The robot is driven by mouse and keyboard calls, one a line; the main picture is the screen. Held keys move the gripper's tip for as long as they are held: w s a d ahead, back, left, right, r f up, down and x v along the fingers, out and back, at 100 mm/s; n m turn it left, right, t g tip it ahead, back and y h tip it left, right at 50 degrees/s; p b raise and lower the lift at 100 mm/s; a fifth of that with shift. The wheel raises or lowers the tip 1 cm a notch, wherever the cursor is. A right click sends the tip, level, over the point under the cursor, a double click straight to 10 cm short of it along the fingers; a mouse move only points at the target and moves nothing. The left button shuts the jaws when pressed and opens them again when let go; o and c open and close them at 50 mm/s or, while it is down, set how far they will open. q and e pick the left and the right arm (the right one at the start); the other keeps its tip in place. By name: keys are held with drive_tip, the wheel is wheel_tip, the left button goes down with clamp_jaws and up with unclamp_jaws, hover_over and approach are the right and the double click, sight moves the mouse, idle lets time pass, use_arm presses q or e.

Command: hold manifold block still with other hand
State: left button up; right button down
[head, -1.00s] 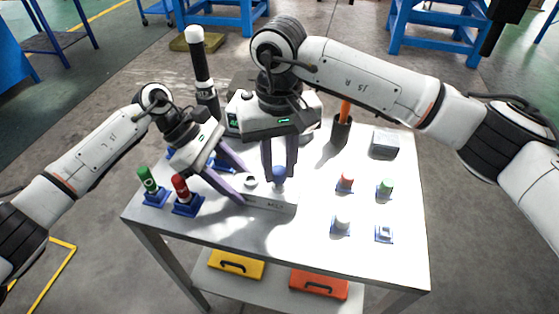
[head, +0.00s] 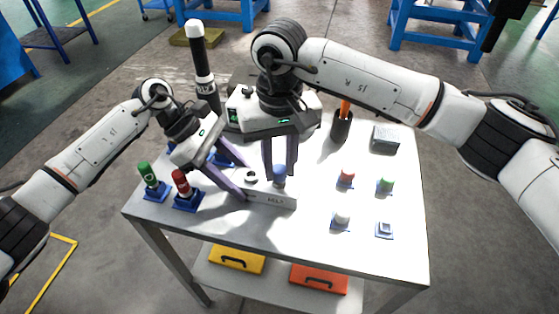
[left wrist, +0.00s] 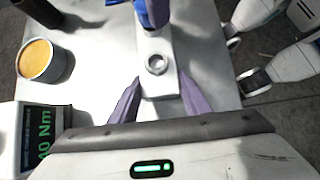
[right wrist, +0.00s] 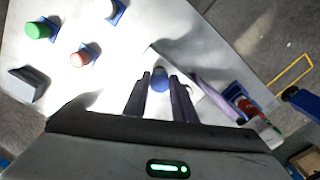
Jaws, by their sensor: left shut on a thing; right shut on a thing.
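The manifold block (head: 270,197) is a pale, long block on the table, with an open round port (left wrist: 156,64) near its left end and a blue cap (head: 279,176) at its right part. My left gripper (head: 243,187) is shut on the block's left end, one purple finger on each side, as the left wrist view (left wrist: 155,100) shows. My right gripper (head: 279,170) comes down from above and is shut on the blue cap, which also shows between its fingers in the right wrist view (right wrist: 159,80). The cap's underside is hidden.
Green (head: 148,178) and red (head: 182,185) capped pieces stand on blue bases at the table's left. Several small capped pieces (head: 346,178) stand on the right, near a grey box (head: 386,138). A dark cup (head: 341,128) and a tall black-and-white tool (head: 201,65) stand at the back.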

drive_tip(key=shift+f, duration=0.3)
drive_tip(key=m, duration=0.5)
drive_tip(key=shift+m, duration=1.1)
drive_tip(key=m, duration=0.3)
drive_tip(key=shift+m, duration=0.5)
drive_tip(key=m, duration=0.4)
drive_tip(key=shift+w+a, duration=0.1)
